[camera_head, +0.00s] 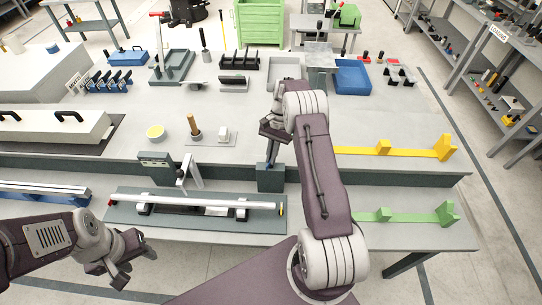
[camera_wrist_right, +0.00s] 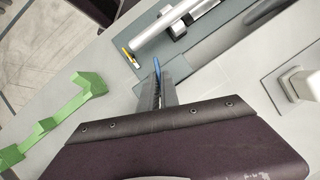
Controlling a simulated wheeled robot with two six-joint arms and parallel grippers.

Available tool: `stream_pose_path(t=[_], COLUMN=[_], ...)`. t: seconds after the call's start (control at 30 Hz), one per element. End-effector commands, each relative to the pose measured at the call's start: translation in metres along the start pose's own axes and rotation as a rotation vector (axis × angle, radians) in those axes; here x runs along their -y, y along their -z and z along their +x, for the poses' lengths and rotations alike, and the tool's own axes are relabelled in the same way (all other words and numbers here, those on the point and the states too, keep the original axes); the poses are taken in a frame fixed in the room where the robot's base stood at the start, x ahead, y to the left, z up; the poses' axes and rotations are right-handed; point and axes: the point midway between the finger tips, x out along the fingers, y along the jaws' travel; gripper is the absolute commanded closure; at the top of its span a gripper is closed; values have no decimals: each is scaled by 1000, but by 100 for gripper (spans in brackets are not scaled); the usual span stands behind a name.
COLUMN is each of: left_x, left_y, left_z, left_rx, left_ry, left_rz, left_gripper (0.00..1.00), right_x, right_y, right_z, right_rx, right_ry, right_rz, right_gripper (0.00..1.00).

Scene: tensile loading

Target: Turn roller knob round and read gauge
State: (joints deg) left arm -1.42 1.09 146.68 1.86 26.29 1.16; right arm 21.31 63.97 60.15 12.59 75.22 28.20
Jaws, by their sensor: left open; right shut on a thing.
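A long white bar (camera_head: 215,202) lies on roller supports on a dark grey base (camera_head: 125,216). My right gripper (camera_head: 270,150), behind the bar's right end, is shut on a thin blue piece (camera_wrist_right: 157,65), mostly hidden between the fingers (camera_wrist_right: 159,84). My left gripper (camera_head: 122,266) is open and empty, in front of the base's left end.
A dark blue-grey block (camera_head: 270,179) stands just below my right gripper. Green (camera_head: 405,217) and yellow (camera_head: 405,151) stepped gauges lie to the right. A yellow cup (camera_head: 155,132) and a wooden-handled tool (camera_head: 194,127) stand behind the gauge box. Trays and tools fill the back.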

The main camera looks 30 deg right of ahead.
Motion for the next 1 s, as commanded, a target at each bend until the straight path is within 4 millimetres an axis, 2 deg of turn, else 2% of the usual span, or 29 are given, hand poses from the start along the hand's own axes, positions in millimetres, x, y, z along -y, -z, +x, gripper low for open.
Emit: stream_pose_path(t=[0.5,1.0], left_x=[0,0], left_y=[1,1], left_z=[-7,-9], left_rx=[0,0], left_ry=[0,0], left_rz=[0,0], left_gripper=[52,52], right_x=[-4,-4], right_y=[-2,-2], right_z=[2,2], right_rx=[6,6], right_ry=[152,207], right_rz=[379,509], right_gripper=[100,100])
